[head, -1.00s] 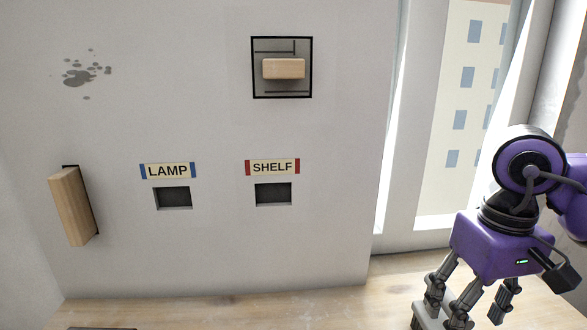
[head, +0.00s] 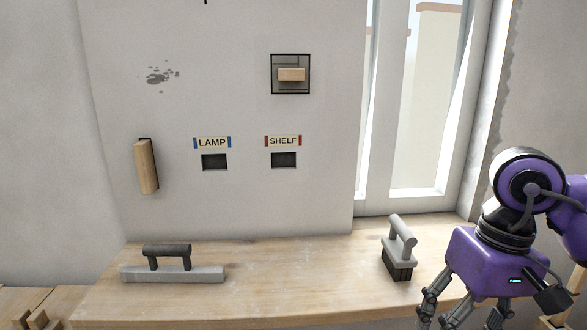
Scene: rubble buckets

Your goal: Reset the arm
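My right arm, purple and black, comes in at the right edge of the head view. Its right gripper (head: 458,308) hangs down in front of the wooden bench, with grey jointed fingers spread apart. Nothing shows between the fingers, though their lower ends run to the bottom edge of the picture. My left gripper is not in view.
A wooden bench (head: 300,265) holds a trowel (head: 172,272) and a brush (head: 398,255). On the wall are a wooden lever (head: 146,166), a recessed wooden handle (head: 291,75), a LAMP label (head: 212,142) and a SHELF label (head: 283,141) above dark slots. A window stands at right.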

